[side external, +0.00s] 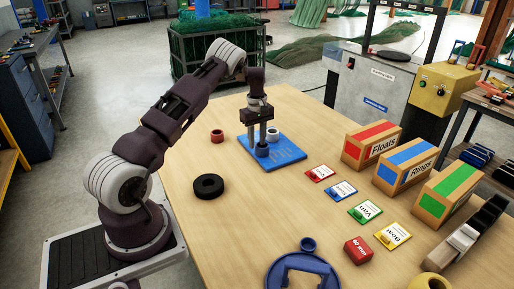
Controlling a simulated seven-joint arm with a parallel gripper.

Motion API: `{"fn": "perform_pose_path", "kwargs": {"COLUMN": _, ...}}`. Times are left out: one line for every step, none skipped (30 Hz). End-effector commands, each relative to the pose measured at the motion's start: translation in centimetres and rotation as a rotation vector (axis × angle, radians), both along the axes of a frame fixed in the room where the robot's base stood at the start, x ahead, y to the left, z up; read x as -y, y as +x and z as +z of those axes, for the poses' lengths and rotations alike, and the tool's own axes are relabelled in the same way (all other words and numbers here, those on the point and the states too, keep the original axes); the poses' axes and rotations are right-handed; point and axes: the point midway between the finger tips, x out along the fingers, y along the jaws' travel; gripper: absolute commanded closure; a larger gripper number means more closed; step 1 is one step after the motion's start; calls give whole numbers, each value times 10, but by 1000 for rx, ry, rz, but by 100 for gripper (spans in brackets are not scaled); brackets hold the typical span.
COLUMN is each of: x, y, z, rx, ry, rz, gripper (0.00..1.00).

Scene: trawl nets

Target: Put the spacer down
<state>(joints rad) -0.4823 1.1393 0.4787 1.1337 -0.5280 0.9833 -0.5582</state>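My gripper (257,143) points straight down over a blue board (287,150) on the wooden table. Its two fingers look a little apart. A small dark blue cylindrical piece (262,151) is at the fingertips, low over the board or touching it. I cannot tell whether the fingers grip it. A pale ring-shaped piece (273,135) is on the board just right of the fingers. A red block marked "60 mm" (358,251) lies near the table's front. No piece is labelled as the spacer, so I cannot tell which one it is.
A red ring (217,136) and a black ring (209,186) lie left of the board. A blue ring (308,244) and blue frame (275,272) are at the front. Coloured cards (343,190) and the Floats, Rings and green-striped boxes (378,150) stand right. The middle table is clear.

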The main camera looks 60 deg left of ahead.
Motion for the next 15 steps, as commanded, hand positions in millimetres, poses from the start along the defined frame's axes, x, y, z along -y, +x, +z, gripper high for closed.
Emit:
{"fn": "perform_pose_path", "kwargs": {"x": -1, "y": 1, "z": 16, "rx": 4, "ry": 3, "rz": -1, "gripper": 71}}
{"fn": "perform_pose_path", "kwargs": {"x": -1, "y": 1, "z": 25, "rx": 3, "ry": 3, "rz": -1, "gripper": 71}}
{"fn": "perform_pose_path", "kwargs": {"x": 0, "y": 1, "z": 36, "rx": 3, "ry": 3, "rz": 1, "gripper": 71}}
{"fn": "perform_pose_path", "kwargs": {"x": -1, "y": 1, "z": 44, "rx": 4, "ry": 3, "rz": 0, "gripper": 71}}
{"fn": "perform_pose_path", "kwargs": {"x": -1, "y": 1, "z": 51, "rx": 2, "ry": 3, "rz": 0, "gripper": 71}}
{"fn": "perform_pose_path", "kwargs": {"x": -1, "y": 0, "z": 60, "rx": 2, "ry": 3, "rz": -1, "gripper": 71}}
{"fn": "perform_pose_path", "kwargs": {"x": 0, "y": 0, "z": 66, "rx": 1, "ry": 2, "rz": -1, "gripper": 71}}
{"fn": "perform_pose_path", "kwargs": {"x": 0, "y": 0, "z": 71, "rx": 2, "ry": 2, "rz": -1, "gripper": 71}}
{"fn": "perform_pose_path", "kwargs": {"x": 0, "y": 1, "z": 77, "rx": 2, "ry": 2, "rz": 0, "gripper": 71}}
{"fn": "perform_pose_path", "kwargs": {"x": 0, "y": 0, "z": 80, "rx": 2, "ry": 2, "rz": 0, "gripper": 71}}
{"fn": "perform_pose_path", "kwargs": {"x": 0, "y": 0, "z": 83, "rx": 1, "ry": 1, "rz": 0, "gripper": 71}}
{"fn": "perform_pose_path", "kwargs": {"x": 1, "y": 0, "z": 88, "rx": 2, "ry": 0, "rz": -3, "gripper": 71}}
{"fn": "perform_pose_path", "kwargs": {"x": 4, "y": 1, "z": 94, "rx": 8, "ry": 1, "rz": -10, "gripper": 71}}
{"fn": "perform_pose_path", "kwargs": {"x": 9, "y": 2, "z": 103, "rx": 18, "ry": 1, "rz": -24, "gripper": 71}}
{"fn": "perform_pose_path", "kwargs": {"x": 20, "y": 3, "z": 121, "rx": 37, "ry": 0, "rz": -51, "gripper": 71}}
